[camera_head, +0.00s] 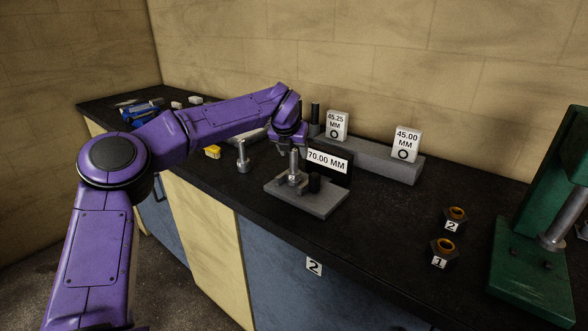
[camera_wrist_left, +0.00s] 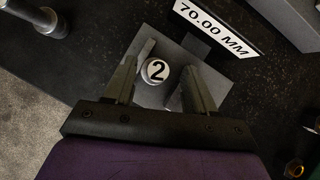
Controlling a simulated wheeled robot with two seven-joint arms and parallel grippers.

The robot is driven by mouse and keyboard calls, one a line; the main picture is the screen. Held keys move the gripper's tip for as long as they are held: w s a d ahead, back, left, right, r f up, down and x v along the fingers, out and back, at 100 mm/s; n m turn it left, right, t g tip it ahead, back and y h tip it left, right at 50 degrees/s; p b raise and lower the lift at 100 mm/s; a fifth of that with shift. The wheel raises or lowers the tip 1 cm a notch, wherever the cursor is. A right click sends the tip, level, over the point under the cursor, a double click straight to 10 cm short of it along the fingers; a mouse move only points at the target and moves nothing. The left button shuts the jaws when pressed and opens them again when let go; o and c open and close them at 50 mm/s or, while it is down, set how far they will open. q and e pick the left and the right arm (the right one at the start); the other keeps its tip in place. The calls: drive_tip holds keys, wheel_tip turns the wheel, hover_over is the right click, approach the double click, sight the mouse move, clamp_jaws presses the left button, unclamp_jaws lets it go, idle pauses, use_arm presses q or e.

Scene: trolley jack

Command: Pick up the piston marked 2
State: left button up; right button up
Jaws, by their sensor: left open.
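The piston marked 2 (camera_wrist_left: 157,71) shows end-on in the left wrist view, its round white end bearing a black 2. In the head view a grey metal piston (camera_head: 293,162) stands upright on a grey plate (camera_head: 325,203) beside the 70.00 MM sign (camera_head: 328,161). My left gripper (camera_head: 290,147) is above it, pointing down. In the left wrist view the open fingers lie on either side of the piston's end, with gaps visible. Whether they are level with the piston is hard to tell. My right gripper is not in view.
Another metal piston (camera_head: 243,157) stands to the left on the dark worktop. A dark stub (camera_head: 314,183) is on the plate. A grey block (camera_head: 372,160) with the 45.25 and 45.00 signs is behind. Two dark nut-like parts and a green press (camera_head: 530,265) stand right.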

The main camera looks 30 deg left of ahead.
use_arm(q)
drive_tip(key=x, duration=0.2)
drive_tip(key=shift+w+a+f, duration=0.1)
drive_tip(key=shift+a+f, duration=0.15)
drive_tip(key=shift+f, duration=0.05)
clamp_jaws()
drive_tip(key=shift+r, duration=0.15)
